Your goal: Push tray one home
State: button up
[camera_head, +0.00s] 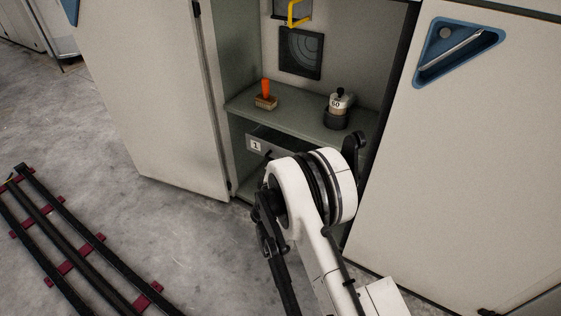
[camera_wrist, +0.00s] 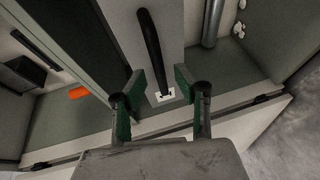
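Tray one (camera_head: 283,149) shows in the head view as a grey front with a white "1" label, just below the shelf in the open cabinet. My arm covers its right part. In the wrist view its front (camera_wrist: 118,22) carries a long black handle (camera_wrist: 152,45) and the white label (camera_wrist: 167,95). My gripper (camera_wrist: 159,77) is open, its two green fingers apart on either side near the label end of the handle. Nothing is between them that I can see gripped. I cannot tell whether they touch the front. In the head view the fingers are hidden behind my arm.
A brush with an orange handle (camera_head: 266,89) and a round pot marked 60 (camera_head: 338,108) stand on the shelf (camera_head: 299,122) above the tray. The open door (camera_head: 150,90) is at left, a pale panel (camera_head: 470,150) at right. Rails lie on the floor at left.

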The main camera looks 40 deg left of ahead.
jog(key=shift+x, duration=1.45)
grip_shut()
